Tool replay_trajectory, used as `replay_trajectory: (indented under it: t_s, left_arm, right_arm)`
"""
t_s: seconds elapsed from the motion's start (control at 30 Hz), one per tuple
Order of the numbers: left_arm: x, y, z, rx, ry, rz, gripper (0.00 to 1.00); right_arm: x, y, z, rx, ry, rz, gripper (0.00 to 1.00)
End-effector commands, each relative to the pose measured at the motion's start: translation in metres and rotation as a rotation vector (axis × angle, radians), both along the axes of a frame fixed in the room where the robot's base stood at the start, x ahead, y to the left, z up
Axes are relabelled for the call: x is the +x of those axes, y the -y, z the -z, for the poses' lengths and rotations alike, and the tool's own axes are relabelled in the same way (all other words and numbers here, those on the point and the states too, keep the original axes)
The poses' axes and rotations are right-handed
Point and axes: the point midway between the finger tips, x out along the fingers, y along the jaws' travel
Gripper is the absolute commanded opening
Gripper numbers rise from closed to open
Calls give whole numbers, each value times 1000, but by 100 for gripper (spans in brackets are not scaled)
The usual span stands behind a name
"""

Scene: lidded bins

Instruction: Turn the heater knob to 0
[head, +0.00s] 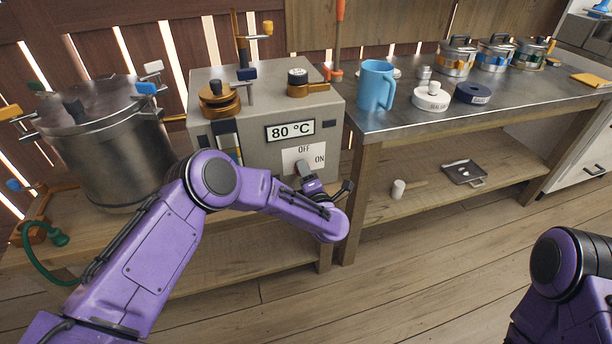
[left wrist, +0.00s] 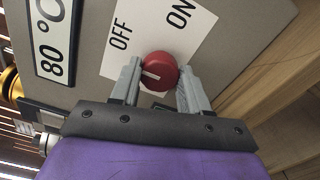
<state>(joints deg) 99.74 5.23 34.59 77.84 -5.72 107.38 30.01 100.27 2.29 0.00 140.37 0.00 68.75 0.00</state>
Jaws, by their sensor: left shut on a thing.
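The heater is a grey box (head: 258,150) on the wooden bench, with an "80 °C" display (head: 290,130) and a white label (head: 300,158) reading OFF and ON. In the left wrist view the red knob (left wrist: 160,71) sits on this label (left wrist: 190,30), its white mark pointing to the picture's left, roughly below OFF. My left gripper (head: 304,166) is at the knob, and in the left wrist view its two fingers (left wrist: 158,80) stand on both sides of the knob, shut on it. In the head view the gripper hides the knob. My right gripper is out of view.
A steel pot (head: 105,145) stands left of the heater. A blue pitcher (head: 376,86), white weight (head: 430,98) and dark weight (head: 473,92) stand on the metal table at right, with several lidded pots behind. A dark tray (head: 464,174) lies on the lower shelf.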

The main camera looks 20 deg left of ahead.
Motion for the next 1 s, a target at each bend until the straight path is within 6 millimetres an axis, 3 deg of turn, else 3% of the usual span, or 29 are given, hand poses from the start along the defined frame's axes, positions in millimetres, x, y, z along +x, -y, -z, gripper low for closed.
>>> replay_trajectory:
  t_s: [0.33,0.37,0.43,0.77,1.0]
  left_arm:
    - [-1,1,1,-5,0,0,15]
    - [-1,1,1,-5,0,0,48]
    - [-1,1,1,-5,0,1,71]
    - [-3,3,0,-3,1,2,71]
    - [-43,31,0,-2,0,7,71]
  right_arm:
    - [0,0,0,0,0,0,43]
    - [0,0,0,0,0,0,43]
    - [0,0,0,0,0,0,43]
    - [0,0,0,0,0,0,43]
    - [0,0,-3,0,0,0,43]
